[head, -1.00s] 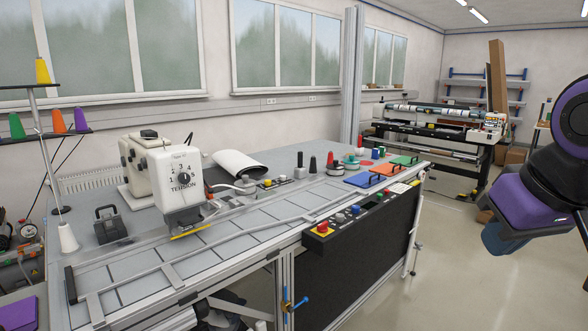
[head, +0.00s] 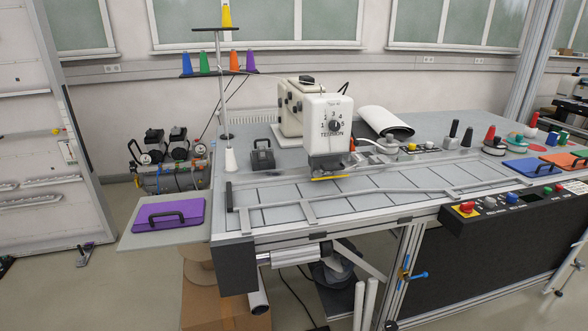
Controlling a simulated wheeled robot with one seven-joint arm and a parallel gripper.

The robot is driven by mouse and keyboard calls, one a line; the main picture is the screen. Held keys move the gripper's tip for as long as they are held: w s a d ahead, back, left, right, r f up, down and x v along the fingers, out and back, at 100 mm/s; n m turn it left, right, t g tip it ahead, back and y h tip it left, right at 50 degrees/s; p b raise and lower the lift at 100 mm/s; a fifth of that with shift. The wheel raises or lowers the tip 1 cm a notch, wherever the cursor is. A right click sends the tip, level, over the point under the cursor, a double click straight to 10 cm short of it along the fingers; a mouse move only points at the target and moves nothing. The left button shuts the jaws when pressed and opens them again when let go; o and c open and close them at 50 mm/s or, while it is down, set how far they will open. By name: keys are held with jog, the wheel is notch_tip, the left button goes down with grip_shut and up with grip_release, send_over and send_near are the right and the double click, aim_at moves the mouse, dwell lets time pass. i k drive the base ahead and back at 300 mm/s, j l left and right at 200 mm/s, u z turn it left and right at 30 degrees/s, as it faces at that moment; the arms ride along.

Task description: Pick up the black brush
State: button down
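I cannot pick out a black brush for certain. A dark block with a looped handle (head: 262,156) stands on the grey sewing table (head: 400,180), left of the white sewing machine (head: 328,125). Whether it is a brush I cannot tell. Two black knobs stand on the table's right part, the nearer one (head: 467,137) beside the other. My gripper and arm are not in view.
A purple plate with a black handle (head: 168,215) lies on a side shelf at left. Blue (head: 529,168) and orange plates lie at the table's right. A thread stand (head: 222,90) rises at the table's left end. Open floor (head: 90,290) shows at lower left.

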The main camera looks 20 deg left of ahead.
aim_at(454, 122)
jog(key=i+l+u, duration=0.3)
jog(key=i+l, duration=0.2)
jog(key=i+l+u, duration=0.15)
jog(key=i+l, duration=0.15)
jog(key=i+l+u, duration=0.1)
jog(key=i+l, duration=0.15)
jog(key=i+l+u, duration=0.15)
jog(key=l, duration=0.3)
jog(key=i+l+u, duration=0.15)
jog(key=i+l, duration=0.15)
jog(key=i+l+u, duration=0.15)
jog(key=l, duration=0.3)
jog(key=i+l+u, duration=0.15)
jog(key=l, duration=0.25)
